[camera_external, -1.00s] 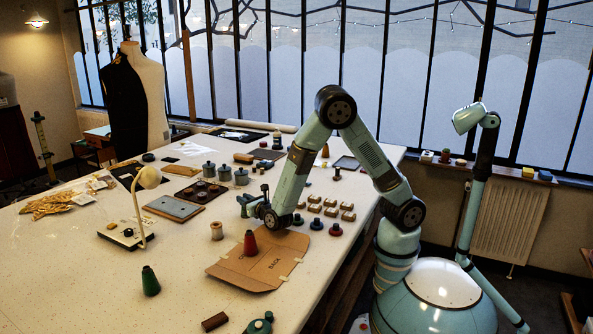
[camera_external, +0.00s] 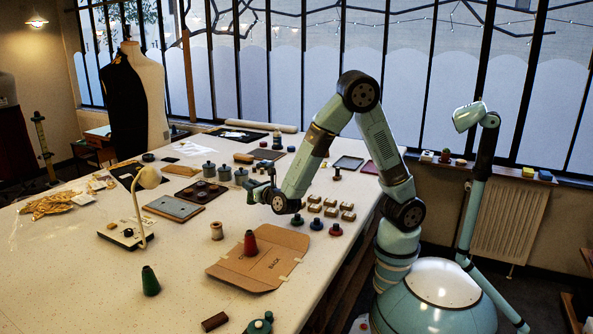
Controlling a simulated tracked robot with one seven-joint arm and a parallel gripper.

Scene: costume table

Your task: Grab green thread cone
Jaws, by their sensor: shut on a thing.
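A dark green thread cone (camera_external: 150,281) stands upright on the table (camera_external: 95,290) at the front left, apart from my gripper. My gripper (camera_external: 252,189) is above the middle of the table, behind and to the right of this cone. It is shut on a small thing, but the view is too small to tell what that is. A red cone (camera_external: 250,243) stands upright on the brown card (camera_external: 262,275), in front of the gripper.
A pale spool (camera_external: 216,231) stands left of the card. A lamp (camera_external: 148,180) rises behind the green cone. Several grey-green pots (camera_external: 225,173) stand left of the gripper, and several small boxes (camera_external: 330,212) lie right of it. A brown block (camera_external: 214,322) lies at the front edge.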

